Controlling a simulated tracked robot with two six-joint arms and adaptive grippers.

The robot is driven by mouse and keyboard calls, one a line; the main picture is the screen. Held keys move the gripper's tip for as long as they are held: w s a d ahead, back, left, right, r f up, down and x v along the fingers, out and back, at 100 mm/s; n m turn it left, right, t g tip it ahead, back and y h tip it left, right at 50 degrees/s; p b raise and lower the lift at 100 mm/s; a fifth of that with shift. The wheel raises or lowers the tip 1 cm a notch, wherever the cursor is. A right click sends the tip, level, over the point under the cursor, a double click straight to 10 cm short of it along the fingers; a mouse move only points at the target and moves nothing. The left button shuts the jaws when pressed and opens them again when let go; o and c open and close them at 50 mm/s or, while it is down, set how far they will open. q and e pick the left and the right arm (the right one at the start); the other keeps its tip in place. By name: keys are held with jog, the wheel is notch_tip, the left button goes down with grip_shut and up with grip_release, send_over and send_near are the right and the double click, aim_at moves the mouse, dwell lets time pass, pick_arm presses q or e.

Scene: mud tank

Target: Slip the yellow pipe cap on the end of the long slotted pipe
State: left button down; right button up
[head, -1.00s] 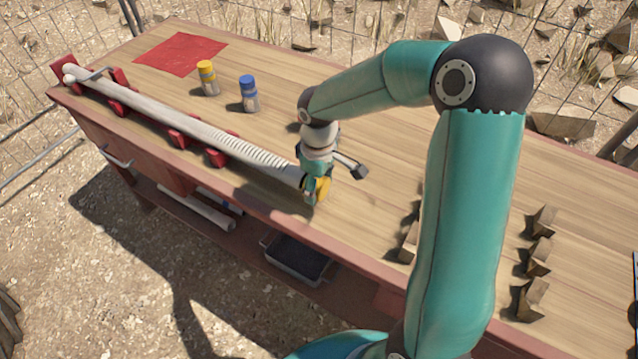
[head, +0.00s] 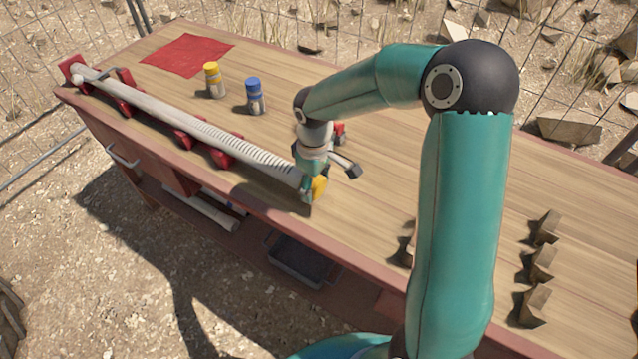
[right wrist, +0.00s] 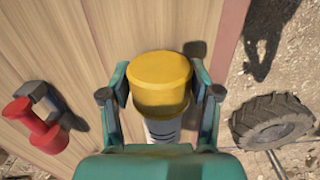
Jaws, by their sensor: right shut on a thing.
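The long slotted pipe (head: 200,128) is pale and ribbed and lies in red holders along the bench's front edge. My right gripper (head: 311,190) is at the pipe's near right end, shut on the yellow pipe cap (head: 320,187). In the right wrist view the cap (right wrist: 160,80) sits between both fingers, with its round closed face showing. The white pipe end (right wrist: 163,130) shows directly behind it, in line with it. The cap appears to meet the pipe end, but its rim is partly hidden, so how far it is on cannot be told. My left gripper is not in view.
Red holders (head: 222,152) support the pipe. A yellow-topped bottle (head: 214,82), a blue-topped bottle (head: 254,97) and a red cloth (head: 187,55) lie farther back. Brown angled blocks (head: 541,262) stand at right. A red object (head: 340,130) is behind my gripper.

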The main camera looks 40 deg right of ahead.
jog(key=shift+w+a+p, duration=0.2)
jog(key=shift+w, duration=0.5)
jog(key=shift+w+a+p, duration=0.15)
jog(key=shift+w, duration=0.5)
jog(key=o, duration=1)
